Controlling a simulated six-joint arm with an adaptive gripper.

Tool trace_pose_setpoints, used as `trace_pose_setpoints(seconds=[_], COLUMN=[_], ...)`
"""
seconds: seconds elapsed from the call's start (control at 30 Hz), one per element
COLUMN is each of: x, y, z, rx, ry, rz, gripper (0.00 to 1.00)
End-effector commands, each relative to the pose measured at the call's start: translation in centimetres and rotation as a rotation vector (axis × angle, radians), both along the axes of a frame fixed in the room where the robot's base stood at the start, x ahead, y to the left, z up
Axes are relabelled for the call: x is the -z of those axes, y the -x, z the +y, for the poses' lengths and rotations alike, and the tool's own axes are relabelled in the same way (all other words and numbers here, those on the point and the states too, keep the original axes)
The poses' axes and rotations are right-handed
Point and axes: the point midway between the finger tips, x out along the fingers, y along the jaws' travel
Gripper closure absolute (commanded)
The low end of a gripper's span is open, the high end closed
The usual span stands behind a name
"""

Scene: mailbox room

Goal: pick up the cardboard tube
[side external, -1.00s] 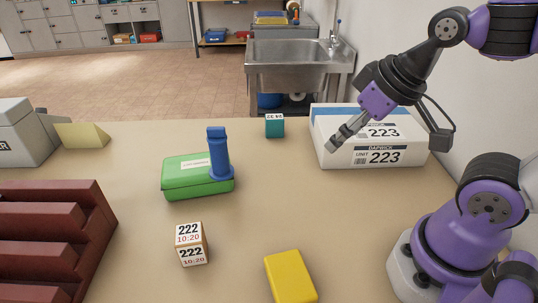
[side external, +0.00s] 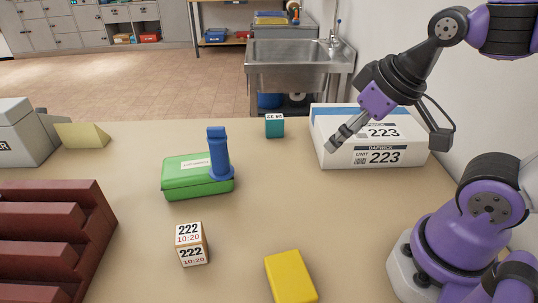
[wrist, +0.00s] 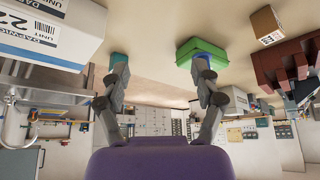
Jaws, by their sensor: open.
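I cannot make out a cardboard tube in either view. My gripper (side external: 337,142) hangs in front of the white box in the side view, pointing down to the left. In the wrist view its two fingers (wrist: 159,78) are spread wide, open, with nothing between them. A blue upright piece with a round base (side external: 218,153) stands at the right end of a green box (side external: 190,178), left of my gripper. The green box also shows beyond the right finger in the wrist view (wrist: 203,51).
A white parcel marked 223 (side external: 376,155) stands close to my gripper. A teal block (side external: 275,126), a cube marked 222 (side external: 192,245), a yellow block (side external: 290,277) and a dark red rack (side external: 45,235) stand on the table (side external: 330,215). The middle right is clear.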

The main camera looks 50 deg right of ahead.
Motion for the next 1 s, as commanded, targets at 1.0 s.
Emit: trace_pose_setpoints(seconds=[1.0], x=[0.6], y=[-17.1], z=[7.4], rx=[-0.792], ry=[-0.035], rz=[-0.073], gripper=[0.25])
